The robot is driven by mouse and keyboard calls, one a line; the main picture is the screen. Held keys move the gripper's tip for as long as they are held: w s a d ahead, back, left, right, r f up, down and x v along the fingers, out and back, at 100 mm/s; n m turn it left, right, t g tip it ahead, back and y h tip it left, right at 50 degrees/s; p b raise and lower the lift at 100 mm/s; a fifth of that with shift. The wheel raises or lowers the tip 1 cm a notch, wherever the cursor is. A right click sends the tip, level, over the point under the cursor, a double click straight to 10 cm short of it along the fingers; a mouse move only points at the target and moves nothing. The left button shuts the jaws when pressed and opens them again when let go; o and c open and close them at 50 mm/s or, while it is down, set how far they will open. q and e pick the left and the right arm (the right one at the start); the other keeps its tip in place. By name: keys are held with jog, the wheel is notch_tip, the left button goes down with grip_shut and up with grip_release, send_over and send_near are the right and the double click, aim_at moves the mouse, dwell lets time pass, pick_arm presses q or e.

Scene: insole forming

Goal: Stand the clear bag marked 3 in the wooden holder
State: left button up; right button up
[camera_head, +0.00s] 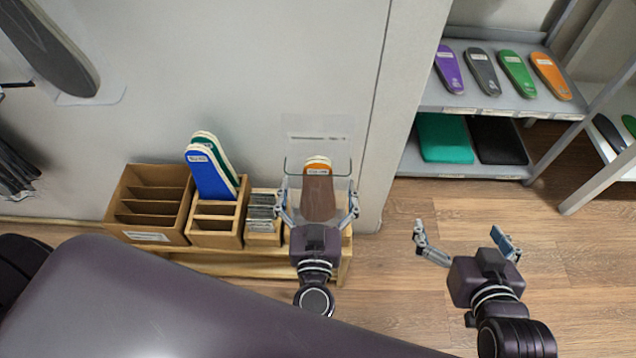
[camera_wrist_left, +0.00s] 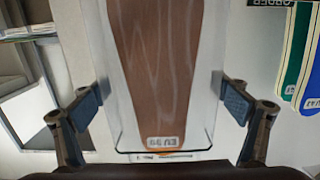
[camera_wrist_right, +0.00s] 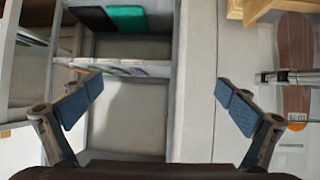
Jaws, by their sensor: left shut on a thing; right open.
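My left gripper (camera_head: 318,206) is shut on the side edges of a clear bag (camera_head: 342,171) with a brown insole (camera_head: 318,195) inside. The insole has an orange tip and a white label; I cannot make out a 3 on the bag. The bag fills the left wrist view (camera_wrist_left: 97,60) between the fingers. The wooden holder (camera_head: 214,240) stands left of the bag on a low wooden bench, with a blue insole and a green insole upright in its back part. Its front slots look empty. My right gripper (camera_head: 462,236) is open and empty, over the floor at the right.
A larger wooden box (camera_head: 150,237) with empty slots stands left of the holder. A small wooden box (camera_head: 263,240) of thin grey plates stands between holder and bag. The wall is close behind. Grey shelves (camera_head: 470,104) with insoles stand at the right.

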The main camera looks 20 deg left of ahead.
pick_arm(q)
jog(key=shift+f+b, duration=0.35)
jog(key=shift+f, duration=1)
pick_arm(e)
jog(key=w+a+r+t+y, duration=0.1)
jog(key=w+r+t, duration=0.2)
jog(key=r, duration=0.3)
jog(key=shift+w+a+r, duration=0.15)
jog(key=shift+a+r, duration=0.1)
jog(key=shift+a, duration=0.15)
pick_arm(q)
jog(key=o, duration=0.9)
jog(key=v, duration=1.2)
jog(key=shift+s, duration=0.1)
